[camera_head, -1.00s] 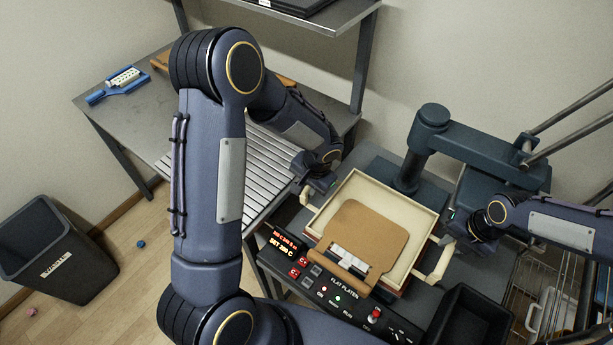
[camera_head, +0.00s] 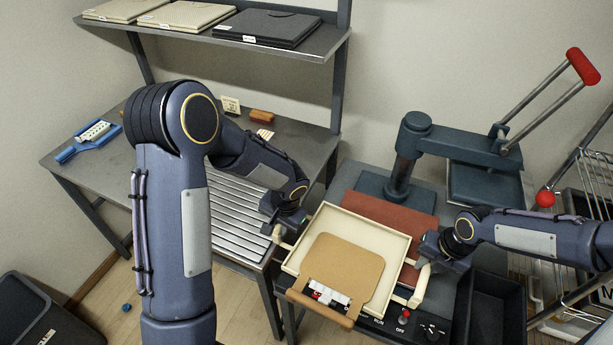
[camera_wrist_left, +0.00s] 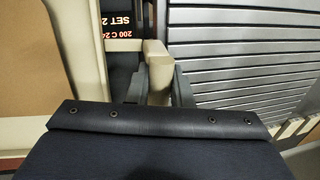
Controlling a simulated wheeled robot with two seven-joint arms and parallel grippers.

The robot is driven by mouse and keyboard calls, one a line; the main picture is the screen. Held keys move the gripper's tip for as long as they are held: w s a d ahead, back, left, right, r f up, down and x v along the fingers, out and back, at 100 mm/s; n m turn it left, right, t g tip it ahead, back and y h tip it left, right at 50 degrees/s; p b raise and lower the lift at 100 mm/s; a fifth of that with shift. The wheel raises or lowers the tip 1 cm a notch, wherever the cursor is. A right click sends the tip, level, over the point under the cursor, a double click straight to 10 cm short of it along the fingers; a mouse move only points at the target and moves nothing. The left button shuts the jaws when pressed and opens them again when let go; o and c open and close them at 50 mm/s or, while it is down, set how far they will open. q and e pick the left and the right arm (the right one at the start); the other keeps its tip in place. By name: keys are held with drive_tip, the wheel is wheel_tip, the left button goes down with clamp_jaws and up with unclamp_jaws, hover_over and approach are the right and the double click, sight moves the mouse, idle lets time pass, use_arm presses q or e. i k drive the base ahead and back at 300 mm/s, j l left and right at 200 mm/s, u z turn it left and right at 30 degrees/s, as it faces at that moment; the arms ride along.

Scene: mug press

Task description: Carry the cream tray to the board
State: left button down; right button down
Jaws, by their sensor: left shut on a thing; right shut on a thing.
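The cream tray (camera_head: 343,221) is a shallow square tray with a handle on each side, at centre front in the head view. A tan paddle-shaped piece (camera_head: 345,262) lies in it, with small white and red items near its front edge. My left gripper (camera_head: 281,231) is shut on the left handle; the wrist view shows that handle (camera_wrist_left: 157,62) between the fingers. My right gripper (camera_head: 427,263) is shut on the right handle (camera_head: 419,286). A brown wooden piece (camera_head: 261,116) shows on the left table behind my left arm; I cannot tell if it is the board.
The press (camera_head: 410,150) with its red pad (camera_head: 385,214) stands just behind the tray. A slatted metal rack (camera_head: 235,222) lies left of the tray. A blue tool (camera_head: 88,140) lies at the table's left. A shelf (camera_head: 225,35) hangs above; a dark bin (camera_head: 40,315) is lower left.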

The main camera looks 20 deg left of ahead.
sight(227, 199)
drive_tip(key=j+z, duration=0.25)
drive_tip(key=j, duration=0.75)
drive_tip(key=j+z, duration=0.2)
drive_tip(key=j, duration=0.75)
drive_tip(key=k+j+z, duration=0.1)
drive_tip(key=j+z, duration=0.15)
drive_tip(key=j, duration=0.75)
